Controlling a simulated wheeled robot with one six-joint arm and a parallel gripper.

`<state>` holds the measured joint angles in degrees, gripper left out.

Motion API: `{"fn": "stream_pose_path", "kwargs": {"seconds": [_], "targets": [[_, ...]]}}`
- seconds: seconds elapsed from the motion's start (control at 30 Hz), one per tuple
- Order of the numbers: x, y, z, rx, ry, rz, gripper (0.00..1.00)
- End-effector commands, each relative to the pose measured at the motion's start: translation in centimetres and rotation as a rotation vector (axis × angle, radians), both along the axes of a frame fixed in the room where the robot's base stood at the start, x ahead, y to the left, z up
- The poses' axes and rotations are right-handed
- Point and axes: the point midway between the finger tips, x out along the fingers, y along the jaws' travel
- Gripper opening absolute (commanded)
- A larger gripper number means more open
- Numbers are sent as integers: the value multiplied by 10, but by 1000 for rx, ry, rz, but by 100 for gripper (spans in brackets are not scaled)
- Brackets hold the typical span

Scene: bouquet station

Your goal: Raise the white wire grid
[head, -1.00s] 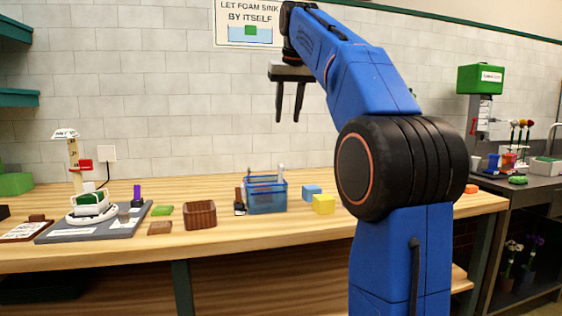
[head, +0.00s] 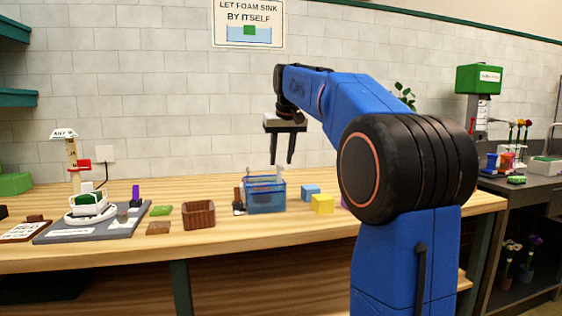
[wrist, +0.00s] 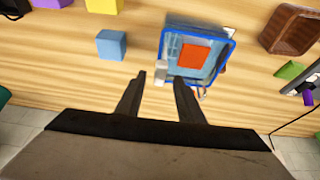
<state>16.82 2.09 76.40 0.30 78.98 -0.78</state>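A clear blue-rimmed tank (head: 265,197) stands on the wooden bench and also shows in the wrist view (wrist: 232,48). A pale upright tab (head: 280,172) rises at its right side; in the wrist view this tab (wrist: 161,72) is at the tank's near left edge. It may be the handle of the white wire grid, whose mesh I cannot make out. An orange-red block (wrist: 195,57) shows inside the tank. My gripper (head: 283,163) is open and empty, pointing down above the tank. In the wrist view its fingertips (wrist: 160,77) appear on either side of the tab, but higher.
A blue block (head: 311,191) and a yellow block (head: 322,204) lie right of the tank. Further left is a grey board (head: 95,229) with a white round dish. A wall sign (head: 249,24) hangs behind.

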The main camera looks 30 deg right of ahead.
Motion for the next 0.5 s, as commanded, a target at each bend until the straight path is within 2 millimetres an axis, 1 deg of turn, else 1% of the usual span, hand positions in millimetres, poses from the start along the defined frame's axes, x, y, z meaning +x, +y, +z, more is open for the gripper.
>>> {"fn": "stream_pose_path", "kwargs": {"seconds": [0.03,0.2,0.5], "targets": [[2,0,-5,1,2,0,34],[5,-1,-14,0,0,0,34],[6,-2,-15,0,0,0,34]]}}
